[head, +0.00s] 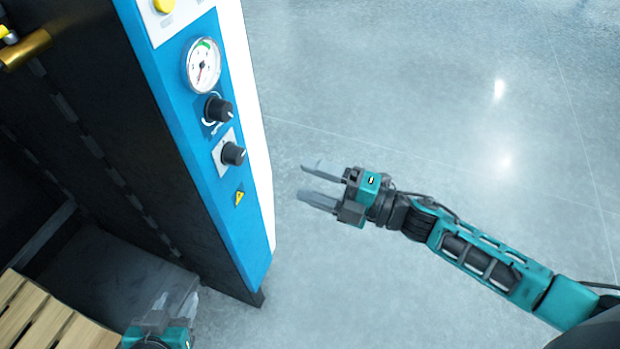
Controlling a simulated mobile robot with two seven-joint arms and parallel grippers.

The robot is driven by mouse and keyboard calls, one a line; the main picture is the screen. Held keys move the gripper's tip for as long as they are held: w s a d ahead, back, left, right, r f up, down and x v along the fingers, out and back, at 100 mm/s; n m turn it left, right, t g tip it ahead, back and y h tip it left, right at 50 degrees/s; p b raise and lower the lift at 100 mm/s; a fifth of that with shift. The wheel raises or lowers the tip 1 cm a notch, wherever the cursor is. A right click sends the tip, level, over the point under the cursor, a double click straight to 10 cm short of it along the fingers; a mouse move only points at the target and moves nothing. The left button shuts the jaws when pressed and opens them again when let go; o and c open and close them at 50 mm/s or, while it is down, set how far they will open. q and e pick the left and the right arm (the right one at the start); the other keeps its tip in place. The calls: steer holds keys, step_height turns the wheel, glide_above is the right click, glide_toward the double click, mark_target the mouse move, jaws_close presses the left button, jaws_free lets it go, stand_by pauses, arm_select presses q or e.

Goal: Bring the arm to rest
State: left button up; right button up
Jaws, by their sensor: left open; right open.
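My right gripper (318,182) is open and empty over the bare floor, to the right of a machine's blue panel (215,165). Its arm (480,262) reaches in from the lower right, and its fingers point left toward the panel, with a gap between them. My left gripper (172,306) is at the bottom edge, left of centre, near the foot of the machine and right of a wooden slatted piece. Its fingers point up in the picture and look open. Most of the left arm is out of view.
The panel carries a round gauge (203,66), an upper black knob (218,109), a lower black knob (233,153) and a yellow warning label (239,198). Wooden slats (45,318) lie at the lower left. The grey floor (430,90) on the right is clear.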

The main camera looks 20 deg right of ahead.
steer(key=s+d+f+m+h, duration=0.3)
steer(key=s+f+m+h, duration=0.2)
steer(key=m, duration=0.7)
steer(key=s+d+f+m+h, duration=0.3)
steer(key=s+f+m+h, duration=0.2)
steer(key=f+m+h, duration=0.3)
steer(key=m, duration=0.4)
steer(key=shift+s+d+f, duration=0.15)
steer(key=shift+s+d, duration=0.2)
steer(key=shift+s, duration=0.05)
